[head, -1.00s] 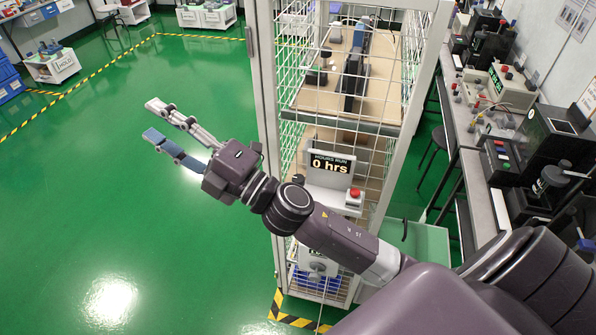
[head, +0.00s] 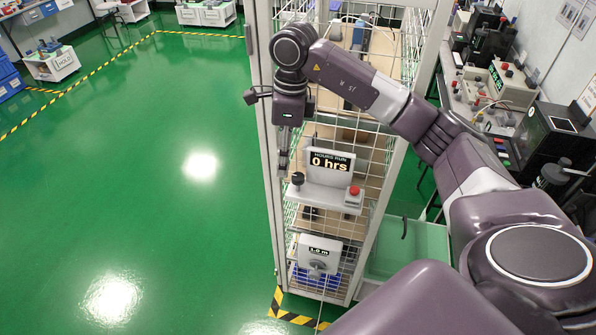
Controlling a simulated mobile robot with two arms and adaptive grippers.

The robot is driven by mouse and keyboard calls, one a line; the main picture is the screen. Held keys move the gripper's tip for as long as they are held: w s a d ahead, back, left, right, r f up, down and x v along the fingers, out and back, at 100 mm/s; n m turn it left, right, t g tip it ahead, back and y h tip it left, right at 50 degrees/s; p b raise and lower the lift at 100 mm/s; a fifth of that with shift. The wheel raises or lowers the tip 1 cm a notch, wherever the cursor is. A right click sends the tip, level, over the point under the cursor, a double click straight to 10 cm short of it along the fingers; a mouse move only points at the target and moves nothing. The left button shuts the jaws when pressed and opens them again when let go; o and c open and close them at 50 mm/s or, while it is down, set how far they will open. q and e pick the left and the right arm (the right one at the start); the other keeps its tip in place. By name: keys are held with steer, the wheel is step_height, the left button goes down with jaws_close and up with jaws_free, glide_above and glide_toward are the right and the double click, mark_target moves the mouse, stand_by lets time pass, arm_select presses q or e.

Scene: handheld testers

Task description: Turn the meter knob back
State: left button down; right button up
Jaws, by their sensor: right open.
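The meter (head: 331,161) is a white panel on the front of the wire cage, with a dark display reading "HOURS RUN 0 hrs". A black knob (head: 297,179) stands at the left end of its shelf, and a red button (head: 354,191) at the right end. My right gripper (head: 284,163) points down just above and left of the black knob. Its jaws are open, seen nearly edge-on and empty. Whether a fingertip touches the knob cannot be told. My left gripper is not in view.
A lower white panel (head: 320,250) reads "1.0 m" and carries a grey knob (head: 317,267). The wire cage (head: 263,120) holds shelves with equipment. A workbench (head: 478,180) with instruments lies right. The green floor (head: 130,190) left of the cage is clear.

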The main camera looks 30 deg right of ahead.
mark_target(298, 176)
steer(key=d, duration=0.2)
steer(key=d+r+h, duration=0.1)
steer(key=shift+s+d, duration=0.15)
steer(key=shift+s, duration=0.15)
steer(key=shift+d+f, duration=0.1)
steer(key=shift+d, duration=0.05)
step_height(298, 176, down, 7)
steer(key=p, duration=0.3)
steer(key=shift+f, duration=0.25)
jaws_close()
